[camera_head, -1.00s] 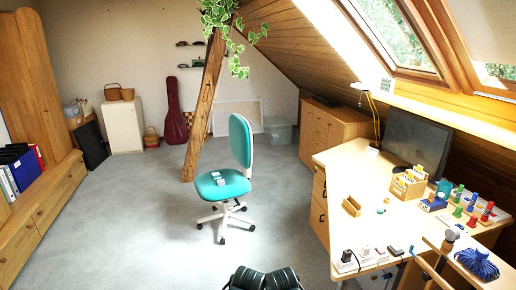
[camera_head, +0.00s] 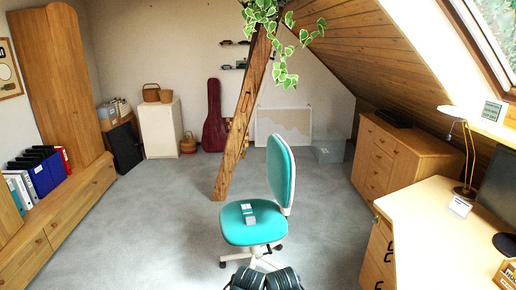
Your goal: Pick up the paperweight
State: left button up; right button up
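I cannot make out a paperweight for certain. A small grey and white item (camera_head: 249,213) lies on the teal seat of the office chair (camera_head: 252,226); it is too small to tell whether it is one thing or several, or what it is. Two dark rounded parts of mine show at the bottom edge of the picture, in front of the chair. I see no gripper fingers there or elsewhere in the view.
The desk (camera_head: 440,230) is at the right, with a lamp (camera_head: 464,160) and part of a monitor. A slanted timber post (camera_head: 243,120) stands behind the chair. A low cabinet with binders (camera_head: 50,172) lines the left. Grey carpet (camera_head: 150,220) is clear left of the chair.

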aim_at(250, 221)
jog(key=i+l+u, duration=0.15)
jog(key=i+j+z, duration=0.2)
jog(key=i, duration=0.25)
jog(key=i+j+z, duration=0.25)
jog(key=i+j, duration=0.15)
jog(key=i+j+z, duration=0.2)
jog(key=i+j, duration=0.15)
jog(key=j, duration=0.15)
jog(key=i+j+z, duration=0.45)
jog(key=i+j, duration=0.2)
jog(key=j, duration=0.4)
